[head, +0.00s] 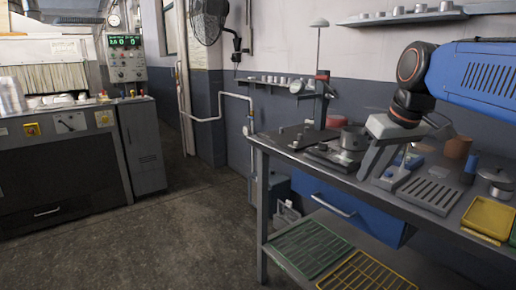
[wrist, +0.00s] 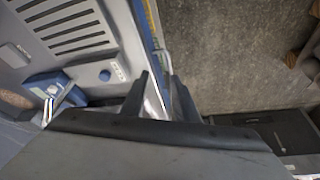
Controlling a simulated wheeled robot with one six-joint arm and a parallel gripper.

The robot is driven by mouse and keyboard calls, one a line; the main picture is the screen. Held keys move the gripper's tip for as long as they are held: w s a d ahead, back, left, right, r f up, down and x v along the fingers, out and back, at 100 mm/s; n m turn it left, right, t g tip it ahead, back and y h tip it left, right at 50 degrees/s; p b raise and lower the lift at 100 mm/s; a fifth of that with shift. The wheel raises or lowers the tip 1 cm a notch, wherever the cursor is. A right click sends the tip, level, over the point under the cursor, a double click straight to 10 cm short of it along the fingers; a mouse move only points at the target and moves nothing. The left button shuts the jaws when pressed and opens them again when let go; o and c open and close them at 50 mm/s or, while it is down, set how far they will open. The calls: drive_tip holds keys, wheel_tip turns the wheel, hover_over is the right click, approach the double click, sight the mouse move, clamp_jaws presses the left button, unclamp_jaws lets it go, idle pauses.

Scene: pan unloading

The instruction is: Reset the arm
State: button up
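My arm reaches in from the right in the head view, with its blue link above the bench. My gripper (head: 370,165) points down over the front part of the workbench (head: 315,170). In the wrist view, the two dark fingers of my gripper (wrist: 160,78) stand apart. Between them I see the bench edge and no held object. A metal pot (head: 353,138) stands on the bench behind my gripper, partly hidden by it.
A grey slotted plate (head: 430,194), a yellow tray (head: 489,217) and a small lidded pot (head: 497,181) lie to the right of my gripper. A lamp stand (head: 320,100) rises at the back. The floor (head: 170,230) left of the bench is clear.

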drive_tip(key=s+f+m, duration=0.1)
drive_tip(key=s+f, duration=0.8)
drive_tip(key=f, duration=0.2)
drive_tip(key=s+d+f+m+h, duration=0.1)
drive_tip(key=s+f+m, duration=0.1)
drive_tip(key=s+f, duration=0.6)
wheel_tip(320, 180, down, 3)
drive_tip(key=shift+s+d+f+t, duration=0.1)
drive_tip(key=shift+s+d+t, duration=0.2)
drive_tip(key=shift+s, duration=0.1)
